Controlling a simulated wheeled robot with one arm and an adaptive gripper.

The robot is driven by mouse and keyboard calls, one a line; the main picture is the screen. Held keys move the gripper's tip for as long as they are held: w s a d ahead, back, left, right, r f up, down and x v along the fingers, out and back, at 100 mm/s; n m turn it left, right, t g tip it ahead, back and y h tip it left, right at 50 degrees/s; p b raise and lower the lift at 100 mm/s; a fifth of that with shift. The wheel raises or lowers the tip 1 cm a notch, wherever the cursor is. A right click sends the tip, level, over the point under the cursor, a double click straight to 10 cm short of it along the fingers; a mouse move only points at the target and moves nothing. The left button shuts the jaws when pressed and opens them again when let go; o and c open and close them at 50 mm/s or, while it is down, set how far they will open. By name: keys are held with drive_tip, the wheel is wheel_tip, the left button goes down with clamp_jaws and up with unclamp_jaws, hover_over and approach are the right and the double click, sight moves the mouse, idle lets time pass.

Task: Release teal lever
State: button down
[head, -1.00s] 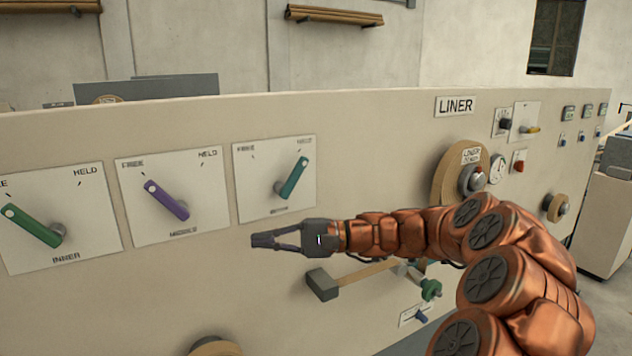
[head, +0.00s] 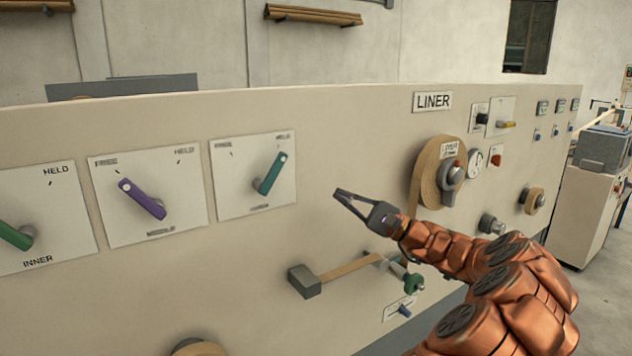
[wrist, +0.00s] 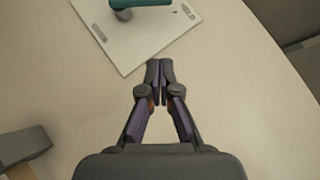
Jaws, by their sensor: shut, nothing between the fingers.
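The teal lever (head: 271,174) stands on a white plate (head: 228,188) marked FREE at its upper left and HELD at its upper right. It tilts up to the right, towards HELD. In the wrist view the teal lever (wrist: 140,4) shows at the top edge, partly cut off, on its plate (wrist: 150,40). My gripper (head: 341,194) is shut and empty, to the right of the teal lever's plate and apart from the lever.
A purple lever (head: 142,199) and a green lever (head: 14,235) sit on similar plates to the left, both tilted towards the left. A grey block on a tan strip (head: 305,281) sticks out below my gripper. The LINER roll (head: 428,178) is to the right.

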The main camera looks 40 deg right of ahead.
sight(273, 174)
drive_tip(key=shift+s+a+r+p+x, duration=0.15)
drive_tip(key=shift+s+a+p+x, duration=0.3)
drive_tip(key=shift+x, duration=1.6)
drive_tip(key=shift+s+a+r+p+x, duration=0.2)
drive_tip(key=shift+p+x, duration=0.45)
drive_tip(key=shift+x, duration=1.4)
drive_tip(key=shift+s+a+r+p+x, duration=0.15)
drive_tip(key=shift+s+a+p+x, duration=0.3)
drive_tip(key=shift+x, duration=1.6)
